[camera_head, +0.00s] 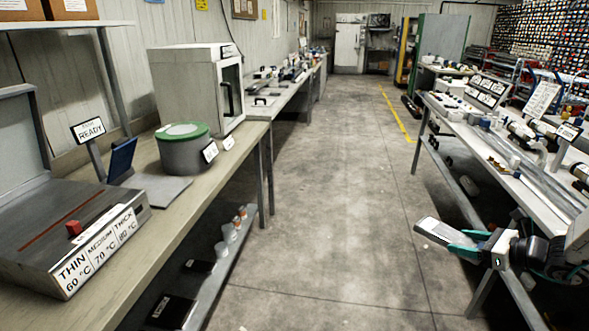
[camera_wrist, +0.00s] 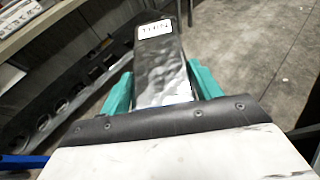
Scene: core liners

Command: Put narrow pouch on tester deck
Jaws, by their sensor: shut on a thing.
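A narrow silver-grey pouch (camera_head: 438,230) with a white label is held in my gripper (camera_head: 466,240), above the floor beside the right bench. In the wrist view the pouch (camera_wrist: 163,72) points away between the two teal fingers of my gripper (camera_wrist: 161,88), its label at the far end. On the left bench stands a grey box (camera_head: 95,225) with a red button and THIN, MEDIUM and THICK temperature labels. Behind it are a READY sign (camera_head: 89,129) and a flat grey plate (camera_head: 160,190) with a blue panel. I cannot tell which of these is the tester deck.
A grey drum with a green rim (camera_head: 183,148) and a white cabinet (camera_head: 196,88) stand farther along the left bench (camera_head: 205,195). The right bench (camera_head: 508,180) is crowded with tubes and signs. The concrete aisle (camera_head: 330,190) between the benches is clear.

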